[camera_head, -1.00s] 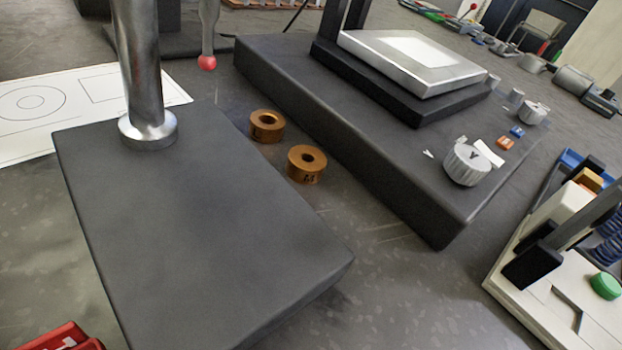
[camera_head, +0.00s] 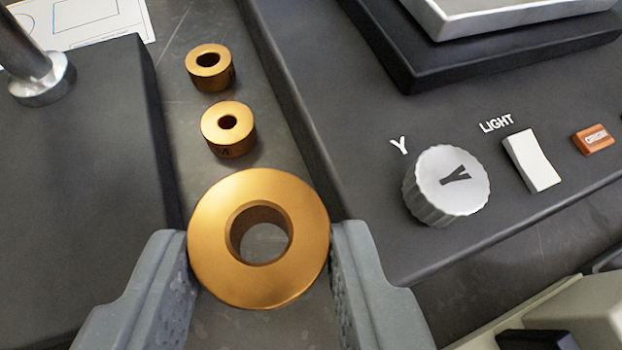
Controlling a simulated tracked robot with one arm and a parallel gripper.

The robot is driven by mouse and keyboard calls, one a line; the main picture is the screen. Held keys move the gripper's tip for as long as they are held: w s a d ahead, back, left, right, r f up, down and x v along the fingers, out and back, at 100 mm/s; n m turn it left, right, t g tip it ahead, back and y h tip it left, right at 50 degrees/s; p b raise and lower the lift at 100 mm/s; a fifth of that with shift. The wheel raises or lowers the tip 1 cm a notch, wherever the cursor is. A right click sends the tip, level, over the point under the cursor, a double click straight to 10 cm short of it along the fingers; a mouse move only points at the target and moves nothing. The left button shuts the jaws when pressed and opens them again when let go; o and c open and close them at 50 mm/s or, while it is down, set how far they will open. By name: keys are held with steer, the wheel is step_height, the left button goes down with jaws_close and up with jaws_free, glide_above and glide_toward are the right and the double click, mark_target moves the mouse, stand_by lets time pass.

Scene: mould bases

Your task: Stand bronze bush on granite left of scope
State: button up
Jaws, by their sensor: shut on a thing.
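My gripper (camera_head: 260,255) is shut on a large-looking bronze bush (camera_head: 208,240), a ring with its bore facing me. One finger is on each side of it. Two more bronze bushes, one farther (camera_head: 209,82) and one nearer (camera_head: 229,140), stand on the bench in the gap ahead of the held one. The dark granite slab (camera_head: 85,190) lies to the left of my gripper. The dark scope base (camera_head: 320,110) lies to the right, with a light-topped stage (camera_head: 490,18) at the back. The held bush's underside is hidden, so its height above the bench is unclear.
A metal post (camera_head: 42,85) stands at the granite's far end; the slab's nearer top is clear. The scope base carries a ridged Y knob (camera_head: 446,186), a white switch (camera_head: 531,160) and an orange button (camera_head: 593,139). A drawing sheet (camera_head: 100,22) lies behind the granite.

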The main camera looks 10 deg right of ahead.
steer(key=b, duration=0.2)
glide_above(282, 321)
step_height(282, 321, down, 5)
steer(key=shift+f, duration=2.5)
steer(key=shift+f, duration=0.1)
steer(key=o, duration=1.2)
steer(key=shift+s+r, duration=0.35)
steer(key=shift+r, duration=0.05)
steer(key=b+v, duration=0.1)
steer(key=v, duration=1)
steer(key=shift+s, duration=0.15)
